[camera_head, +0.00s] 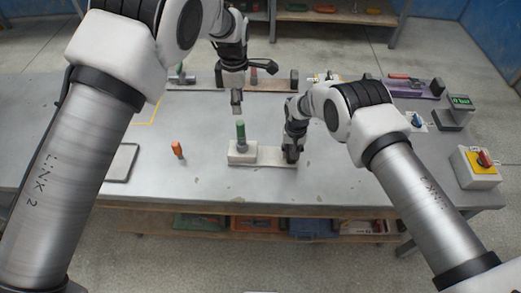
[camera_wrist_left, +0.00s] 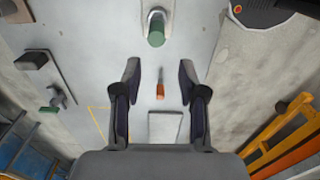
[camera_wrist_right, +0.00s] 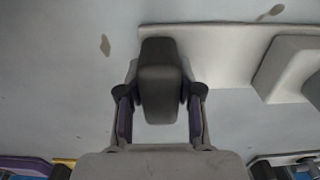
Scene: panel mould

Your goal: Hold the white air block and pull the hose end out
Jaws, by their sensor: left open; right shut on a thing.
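The white air block (camera_head: 236,158) sits on a pale plate (camera_head: 262,164) on the bench. The hose end (camera_head: 240,130), green on top, stands upright from it; the left wrist view shows it from above (camera_wrist_left: 156,37). My left gripper (camera_head: 237,110) is open and empty, above the bench and apart from the hose end. My right gripper (camera_wrist_right: 160,98) is shut on a dark grey block (camera_wrist_right: 160,75) at the plate's right end. The white block at the right of the right wrist view (camera_wrist_right: 290,68) is apart from those fingers.
A dark-framed flat panel (camera_head: 122,163) lies farther left. Fixtures line the back. Bench between the tool and panel is clear.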

